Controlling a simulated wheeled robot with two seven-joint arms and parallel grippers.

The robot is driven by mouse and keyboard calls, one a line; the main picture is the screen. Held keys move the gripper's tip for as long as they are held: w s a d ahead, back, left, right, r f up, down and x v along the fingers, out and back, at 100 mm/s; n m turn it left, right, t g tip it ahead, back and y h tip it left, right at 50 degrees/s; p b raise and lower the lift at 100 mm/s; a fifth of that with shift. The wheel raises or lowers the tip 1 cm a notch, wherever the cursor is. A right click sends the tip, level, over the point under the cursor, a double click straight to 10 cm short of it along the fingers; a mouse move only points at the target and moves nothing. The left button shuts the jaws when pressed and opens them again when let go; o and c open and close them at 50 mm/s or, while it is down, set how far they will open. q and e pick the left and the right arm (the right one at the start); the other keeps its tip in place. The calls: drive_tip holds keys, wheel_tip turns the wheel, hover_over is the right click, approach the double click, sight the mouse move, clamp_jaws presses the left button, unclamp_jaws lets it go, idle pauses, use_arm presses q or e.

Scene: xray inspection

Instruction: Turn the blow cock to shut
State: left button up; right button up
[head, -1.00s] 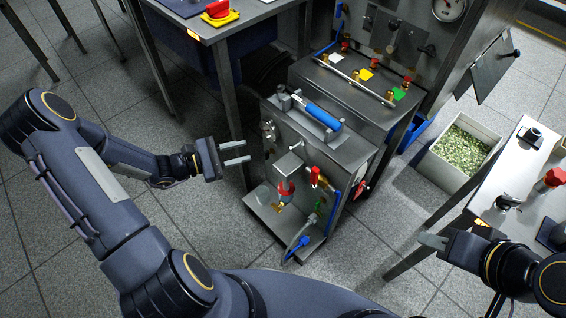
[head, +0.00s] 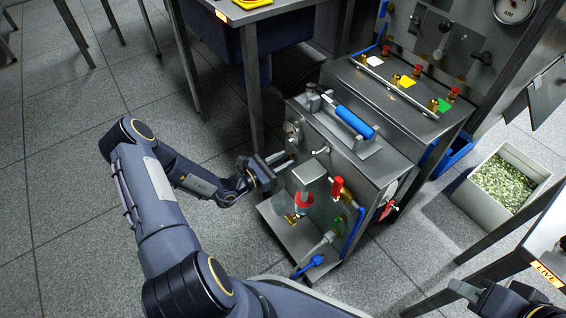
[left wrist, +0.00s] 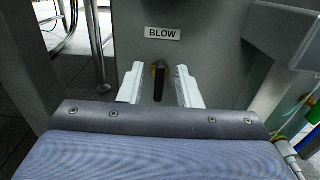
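The blow cock (left wrist: 159,80) shows in the left wrist view as a dark, narrow handle with a brass-yellow part behind it, under a white BLOW label (left wrist: 163,33) on a grey panel. Its handle stands upright in that picture. My left gripper (left wrist: 159,86) is open, with one pale finger on each side of the handle and a gap on both sides. In the head view my left gripper (head: 283,163) is at the left side of the metal cabinet (head: 347,160); the cock is hidden there. My right gripper (head: 462,288) is at the lower right edge, its fingers unclear.
The cabinet's front has a red-handled valve (head: 337,188), a red-topped brass fitting (head: 303,200) and a blue connector (head: 312,263). A blue-handled bar (head: 352,121) lies on top. A table leg (head: 251,90) stands close behind my left gripper. A bin of green pieces (head: 504,187) is right.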

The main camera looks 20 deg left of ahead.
use_arm(q)
drive_tip(key=shift+w+d, duration=0.1)
drive_tip(key=shift+w, duration=0.05)
drive_tip(key=shift+c, duration=0.4)
clamp_jaws()
